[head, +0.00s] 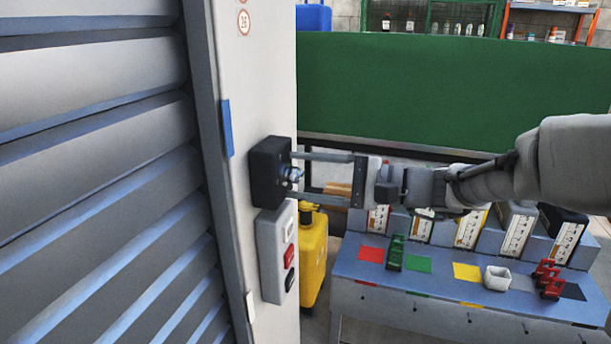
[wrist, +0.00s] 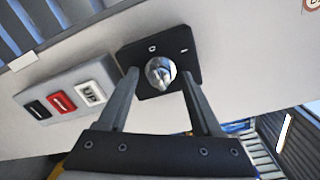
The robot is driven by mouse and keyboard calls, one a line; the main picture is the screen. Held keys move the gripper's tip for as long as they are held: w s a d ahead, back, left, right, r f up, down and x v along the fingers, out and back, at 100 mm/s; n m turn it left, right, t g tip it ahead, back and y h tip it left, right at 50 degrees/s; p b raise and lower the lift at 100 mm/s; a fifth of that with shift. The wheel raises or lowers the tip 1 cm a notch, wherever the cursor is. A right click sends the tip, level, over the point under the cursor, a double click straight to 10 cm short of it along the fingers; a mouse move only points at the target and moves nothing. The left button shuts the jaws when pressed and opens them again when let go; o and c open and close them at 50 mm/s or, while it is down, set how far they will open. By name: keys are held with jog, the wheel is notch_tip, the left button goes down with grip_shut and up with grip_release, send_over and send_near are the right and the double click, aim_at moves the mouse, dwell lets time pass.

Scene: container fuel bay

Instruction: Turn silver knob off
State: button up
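The silver knob (head: 291,174) sits on a black box (head: 266,168) mounted on the edge of a light grey post. In the wrist view the knob (wrist: 160,72) is round with a raised grip, on a black plate (wrist: 187,58) with small white marks. My gripper (head: 291,176) reaches in from the right. Its two fingers are spread wide, with the tips near the box, above and below the knob. In the wrist view the gripper (wrist: 160,78) has one finger on each side of the knob, with gaps. It holds nothing.
Below the black box is a grey switch box (head: 272,255) with white, red and black buttons. A slatted shutter (head: 95,170) fills the left. A yellow container (head: 313,258) stands behind. A bench (head: 440,285) with coloured squares is at lower right, a green panel (head: 450,95) behind.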

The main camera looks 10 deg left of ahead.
jog(key=s+d+p, duration=0.1)
jog(key=d, duration=1.6)
jog(key=shift+d+r+p, duration=0.2)
jog(key=shift+r+p, duration=0.1)
jog(key=shift+r, duration=0.05)
jog(key=s+a+f+n+g+h+p, duration=0.15)
jog(key=s+h+p, duration=0.35)
jog(key=s+h, duration=0.5)
jog(key=s+d+r+n+t+h+p, duration=0.2)
jog(key=s+d+n+t+h+p, duration=0.2)
jog(key=d, duration=0.7)
jog(key=shift+s+r+t+h+p, duration=0.25)
jog(key=shift+s+t+h+p, duration=0.7)
jog(key=shift+s+h, duration=1.05)
